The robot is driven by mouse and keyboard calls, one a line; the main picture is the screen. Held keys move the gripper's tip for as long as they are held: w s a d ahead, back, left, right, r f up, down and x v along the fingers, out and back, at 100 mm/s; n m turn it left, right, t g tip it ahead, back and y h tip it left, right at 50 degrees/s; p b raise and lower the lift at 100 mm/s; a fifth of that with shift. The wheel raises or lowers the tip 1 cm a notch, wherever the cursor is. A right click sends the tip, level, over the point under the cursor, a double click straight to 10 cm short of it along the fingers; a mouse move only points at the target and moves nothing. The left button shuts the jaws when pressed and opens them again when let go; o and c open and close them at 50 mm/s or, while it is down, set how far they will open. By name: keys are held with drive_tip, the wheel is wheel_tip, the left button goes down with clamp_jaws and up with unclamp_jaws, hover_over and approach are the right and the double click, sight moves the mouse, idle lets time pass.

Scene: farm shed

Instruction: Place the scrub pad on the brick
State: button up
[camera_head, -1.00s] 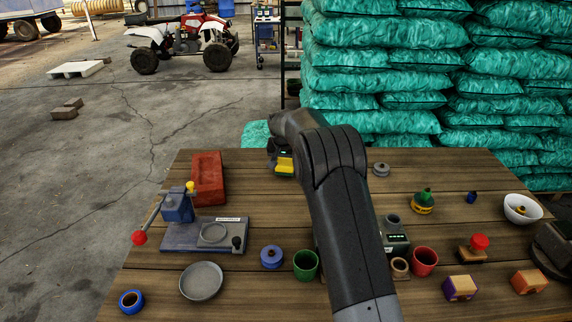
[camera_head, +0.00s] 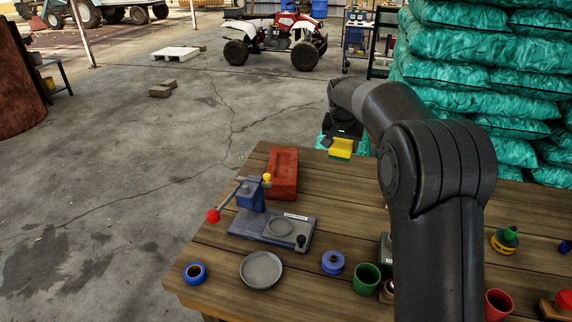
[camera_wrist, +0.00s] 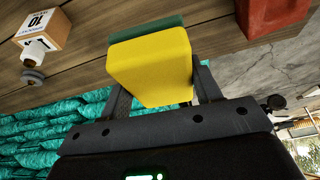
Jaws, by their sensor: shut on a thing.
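The scrub pad (camera_head: 341,147) is a yellow sponge block with a green layer. My gripper (camera_head: 343,137) is shut on it and holds it above the far edge of the table. In the wrist view the pad (camera_wrist: 150,65) sits between the two fingers (camera_wrist: 158,92), its green layer on the side away from the palm. The red brick (camera_head: 284,181) lies on the table to the left of the pad in the head view, with a shallow recess in its top. The brick also shows in part at the top right of the wrist view (camera_wrist: 272,14). Nothing lies on the brick.
A blue-and-grey lever device (camera_head: 270,228) with a red knob stands just in front of the brick. A grey dish (camera_head: 261,269), a blue spool (camera_head: 333,262) and a green cup (camera_head: 366,278) stand nearer. A white-and-orange box (camera_wrist: 43,36) shows in the wrist view. Table planks right of the brick are bare.

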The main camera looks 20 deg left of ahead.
drive_tip(key=s+a+r, duration=0.3)
drive_tip(key=s+a, duration=0.1)
drive_tip(key=s, duration=0.4)
hover_over(285, 179)
drive_tip(key=s, duration=0.2)
drive_tip(key=shift+n, duration=0.4)
drive_tip(key=f, duration=0.7)
drive_tip(key=shift+w+f, duration=0.1)
drive_tip(key=shift+w, duration=0.15)
drive_tip(key=shift+f, duration=2.05)
